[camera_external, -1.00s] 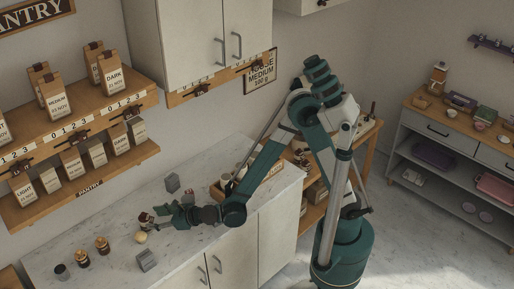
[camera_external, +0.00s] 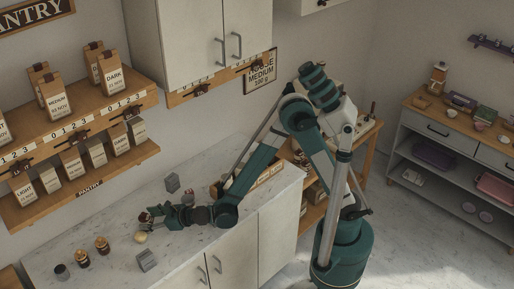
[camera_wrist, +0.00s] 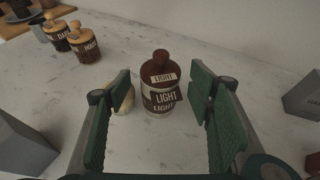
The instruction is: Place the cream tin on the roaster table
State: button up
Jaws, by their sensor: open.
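My gripper (camera_wrist: 163,107) is open above the marble counter (camera_external: 190,257); in the outside view (camera_external: 153,217) it reaches left, low over the counter. A brown bottle-shaped jar with LIGHT labels (camera_wrist: 160,90) stands upright between the fingers in the wrist view, slightly beyond them. A small rounded cream-coloured thing (camera_external: 140,237) sits on the counter near the fingers. It also shows in the wrist view (camera_wrist: 128,101), partly hidden by the left finger. I cannot tell if it is the cream tin, nor which table is the roaster table.
Two similar labelled jars (camera_wrist: 57,36) (camera_wrist: 83,46) stand farther left on the counter. Grey blocks (camera_external: 147,260) (camera_external: 172,183) flank the gripper. A wooden table (camera_external: 364,143) stands behind my arm. A grey cabinet with a wooden top (camera_external: 455,120) is at the right. Shelves of coffee bags hang above.

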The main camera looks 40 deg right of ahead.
jog(key=shift+b+x, duration=0.3)
jog(key=shift+x, duration=1.55)
jog(key=c, duration=1.2)
jog(key=shift+r, duration=0.1)
jog(key=shift+r+p, duration=1.05)
jog(key=shift+r, duration=3.85)
